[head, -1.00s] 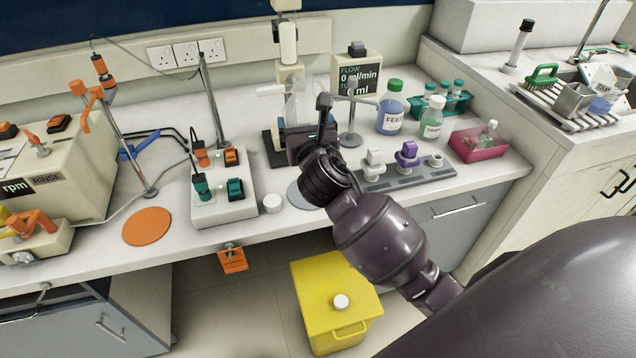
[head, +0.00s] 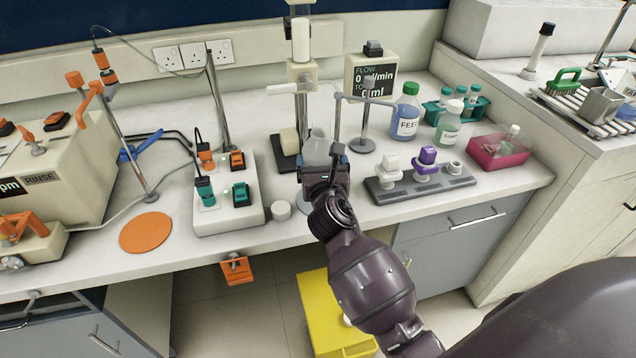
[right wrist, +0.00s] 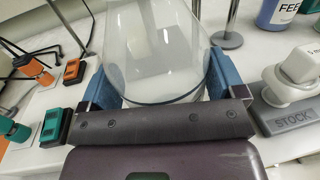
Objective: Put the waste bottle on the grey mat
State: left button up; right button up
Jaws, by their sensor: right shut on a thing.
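A clear bottle (head: 317,150), which I take to be the waste bottle though no label is readable, stands upright in my right gripper (head: 325,160). In the right wrist view the clear bottle (right wrist: 155,45) sits between the two blue fingers, which are shut on it. The grey mat (head: 303,203) is a round disc near the counter's front edge, mostly hidden below and behind my right gripper. I cannot tell how high the bottle's base is above the counter. My left gripper is not in view.
A white cap (head: 280,211) and a switch box (head: 228,205) lie left of the gripper. The grey stock rack (head: 420,190) is close on the right. A stand (head: 365,142) rises behind it. An orange mat (head: 146,232) lies farther left.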

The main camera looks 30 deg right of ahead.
jog(key=shift+f, duration=0.55)
notch_tip(320, 180, down, 4)
jog(key=shift+f+b, duration=0.1)
jog(key=shift+b, duration=1.05)
jog(key=shift+f, duration=0.15)
jog(key=shift+r, duration=0.25)
jog(key=shift+f, duration=0.15)
jog(key=o, duration=0.9)
jog(key=shift+o, duration=0.2)
